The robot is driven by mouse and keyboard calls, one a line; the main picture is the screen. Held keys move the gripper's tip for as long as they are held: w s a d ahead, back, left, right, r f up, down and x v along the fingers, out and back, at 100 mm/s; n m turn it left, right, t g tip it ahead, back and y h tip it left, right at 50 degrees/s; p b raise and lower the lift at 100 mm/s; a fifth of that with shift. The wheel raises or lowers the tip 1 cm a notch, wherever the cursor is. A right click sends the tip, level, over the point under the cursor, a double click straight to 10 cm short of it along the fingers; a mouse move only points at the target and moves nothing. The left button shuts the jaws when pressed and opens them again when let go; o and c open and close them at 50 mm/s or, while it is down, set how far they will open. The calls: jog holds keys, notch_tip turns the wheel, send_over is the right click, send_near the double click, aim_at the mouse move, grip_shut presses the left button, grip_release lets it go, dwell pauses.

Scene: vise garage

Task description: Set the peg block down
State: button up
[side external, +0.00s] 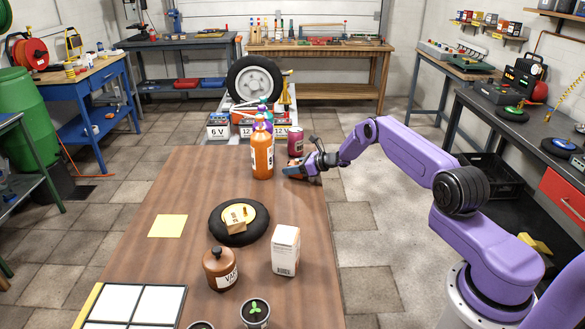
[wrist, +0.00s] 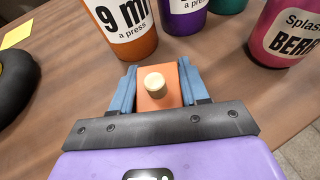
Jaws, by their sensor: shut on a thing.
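My gripper (side external: 297,170) is at the far right part of the wooden table (side external: 190,185). In the wrist view its blue fingers (wrist: 157,88) are shut on an orange block with a round cream peg on top, the peg block (wrist: 172,98). In the side view the peg block is mostly hidden by my gripper. It is low over the table, and I cannot tell whether its underside touches the wood.
A yellow sheet (side external: 168,226) lies left.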

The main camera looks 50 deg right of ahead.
jog(key=shift+f, duration=0.15)
jog(key=o, duration=1.1)
